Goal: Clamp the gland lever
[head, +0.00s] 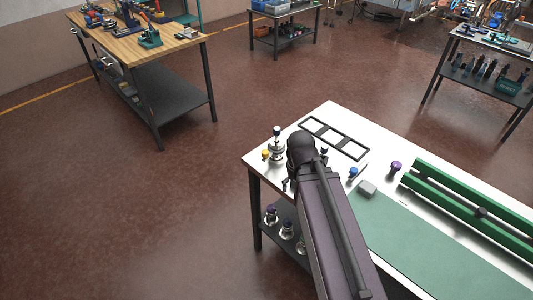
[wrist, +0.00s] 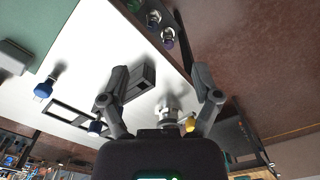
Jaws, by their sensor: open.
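No part is plainly marked as the gland lever. A silvery metal fitting with a dark top (head: 277,148) stands at the table's far left corner, with a yellow knob (head: 265,154) beside it. In the wrist view the fitting (wrist: 168,112) and yellow knob (wrist: 190,124) show between and behind the fingers. My gripper (wrist: 161,76) is open, its two fingers spread and nothing clamped. A dark slotted block (wrist: 142,80) lies beside the left finger; I cannot tell whether they touch. In the head view my arm hides most of the gripper.
The white table (head: 318,117) holds a black three-window frame (head: 361,152), a blue knob (head: 353,172), a purple knob (head: 396,167), a grey block (head: 367,189) and green rails (head: 470,200). Several fittings (head: 287,230) stand on the shelf below. Open floor lies left.

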